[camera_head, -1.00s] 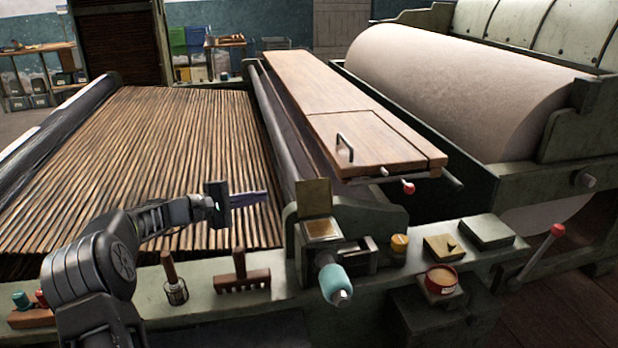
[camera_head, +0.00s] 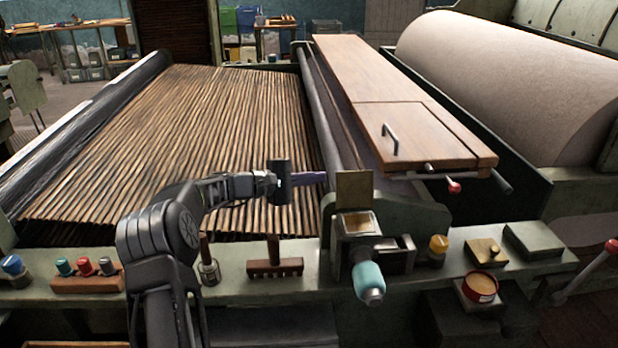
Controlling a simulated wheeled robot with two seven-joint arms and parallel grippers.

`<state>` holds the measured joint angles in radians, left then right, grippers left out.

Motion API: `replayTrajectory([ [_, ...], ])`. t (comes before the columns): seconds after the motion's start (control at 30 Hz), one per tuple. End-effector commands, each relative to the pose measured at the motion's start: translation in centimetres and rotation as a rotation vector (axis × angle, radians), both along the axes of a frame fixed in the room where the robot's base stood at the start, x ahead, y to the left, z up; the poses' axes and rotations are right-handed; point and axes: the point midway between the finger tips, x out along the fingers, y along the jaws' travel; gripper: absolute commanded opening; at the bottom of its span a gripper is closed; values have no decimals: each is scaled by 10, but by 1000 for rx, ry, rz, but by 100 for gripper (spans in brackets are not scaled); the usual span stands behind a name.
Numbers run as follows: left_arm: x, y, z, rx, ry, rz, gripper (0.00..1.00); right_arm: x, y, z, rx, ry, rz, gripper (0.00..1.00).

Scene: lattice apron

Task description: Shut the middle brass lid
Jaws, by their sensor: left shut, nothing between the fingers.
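A square brass lid (camera_head: 354,193) stands upright, open, at the back edge of a small green box (camera_head: 378,252) on the machine's front ledge. The box's brass-coloured top (camera_head: 357,223) is uncovered. My left gripper (camera_head: 322,178) comes in from the left and points right, with its purplish fingers shut and empty. Its tips are just left of the lid's upper edge in the picture; a small gap shows between them. I cannot tell their depth relative to the lid. My right gripper is not in view.
A teal-handled knob (camera_head: 368,282) sticks out in front of the box. A yellow-capped jar (camera_head: 438,246), a brass-topped block (camera_head: 486,253) and a red-rimmed tin (camera_head: 480,287) are to the right. A wooden rake-like tool (camera_head: 274,262) lies left. A wooden board (camera_head: 400,95) lies behind.

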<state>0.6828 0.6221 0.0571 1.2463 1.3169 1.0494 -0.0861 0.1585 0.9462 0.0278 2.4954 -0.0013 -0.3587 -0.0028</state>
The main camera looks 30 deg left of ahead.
Motion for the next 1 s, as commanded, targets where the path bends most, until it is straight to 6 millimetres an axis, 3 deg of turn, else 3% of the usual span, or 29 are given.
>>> replayTrajectory([
  [0.3,54,-36,-8,0,0,-1,0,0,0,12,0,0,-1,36],
  [0.6,28,-54,6,-1,1,1,0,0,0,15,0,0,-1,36],
  [1.0,24,-57,7,0,-1,0,0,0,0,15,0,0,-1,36],
])
